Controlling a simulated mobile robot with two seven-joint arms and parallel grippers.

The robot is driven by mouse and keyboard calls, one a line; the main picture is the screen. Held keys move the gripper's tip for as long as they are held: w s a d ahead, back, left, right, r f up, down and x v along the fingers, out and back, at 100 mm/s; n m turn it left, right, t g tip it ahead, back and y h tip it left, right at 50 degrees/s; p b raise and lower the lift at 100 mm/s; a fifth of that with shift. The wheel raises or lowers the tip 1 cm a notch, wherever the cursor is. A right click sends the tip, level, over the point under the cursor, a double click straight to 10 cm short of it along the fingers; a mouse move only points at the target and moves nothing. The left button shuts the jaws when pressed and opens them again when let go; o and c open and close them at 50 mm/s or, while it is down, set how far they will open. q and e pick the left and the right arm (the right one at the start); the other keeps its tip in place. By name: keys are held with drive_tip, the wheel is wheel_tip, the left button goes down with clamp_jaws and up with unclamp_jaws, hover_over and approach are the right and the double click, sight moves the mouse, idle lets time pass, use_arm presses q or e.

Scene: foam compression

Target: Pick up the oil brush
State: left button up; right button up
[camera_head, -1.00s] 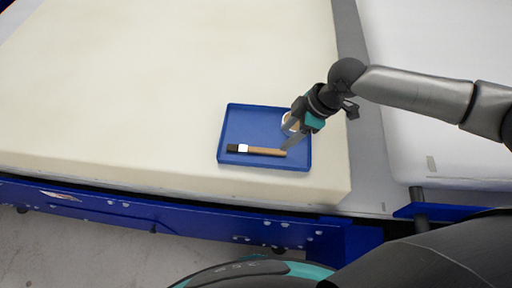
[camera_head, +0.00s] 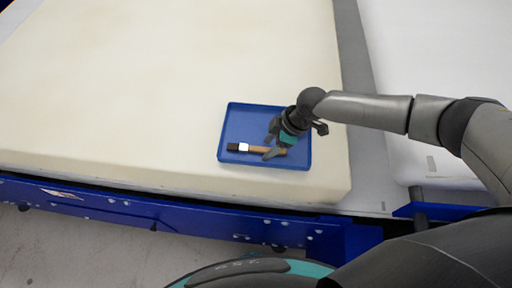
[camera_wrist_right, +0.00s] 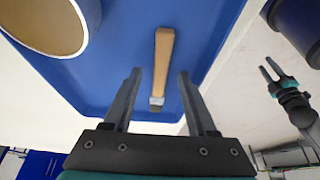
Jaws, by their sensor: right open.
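The oil brush (camera_head: 255,149) lies flat in a blue tray (camera_head: 237,121), with dark bristles, a white band and a wooden handle pointing right. My right gripper (camera_head: 270,144) is open over the handle and hides part of it. In the right wrist view the brush's wooden handle (camera_wrist_right: 163,62) shows in the gap between the two open fingers, with neither clearly touching it.
A round cup-like container (camera_wrist_right: 48,22) stands in the tray beside the brush in the right wrist view; my gripper hides it in the head view. The tray lies on a large cream foam block (camera_head: 150,80), mostly clear, above a blue frame (camera_head: 150,212).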

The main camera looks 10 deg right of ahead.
clamp_jaws()
idle(0.4)
